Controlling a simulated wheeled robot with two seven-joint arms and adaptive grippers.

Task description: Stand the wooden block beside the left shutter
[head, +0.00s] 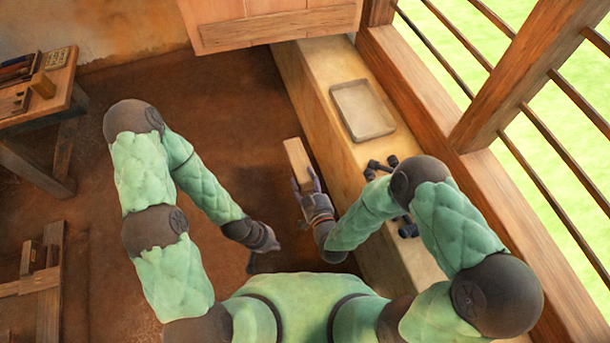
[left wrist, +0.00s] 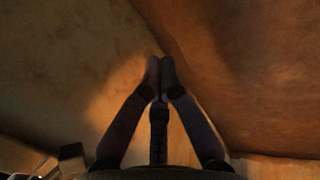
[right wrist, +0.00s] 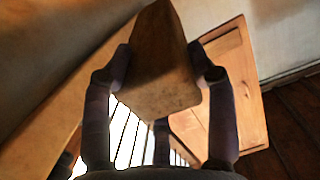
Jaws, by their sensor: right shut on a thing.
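The wooden block (head: 296,157) is a pale brown bar held over the floor beside the ledge. My right gripper (head: 307,184) is shut on it; in the right wrist view the block (right wrist: 158,75) sits between the fingers, its far end tapering away. A wooden panelled shutter (head: 270,25) is at the top of the head view, beyond the block and apart from it; a similar panel (right wrist: 235,80) shows behind the block in the right wrist view. Whether it is the left shutter I cannot tell. My left gripper (head: 252,264) is empty, its fingertips (left wrist: 160,65) together.
A long pale ledge (head: 330,125) runs below the barred window (head: 510,70). A shallow tray (head: 362,110) lies on it, and dark knobbed objects (head: 380,168) sit partly behind my right arm. A workbench (head: 62,85) with tools is at left. The brown floor (head: 220,110) between is clear.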

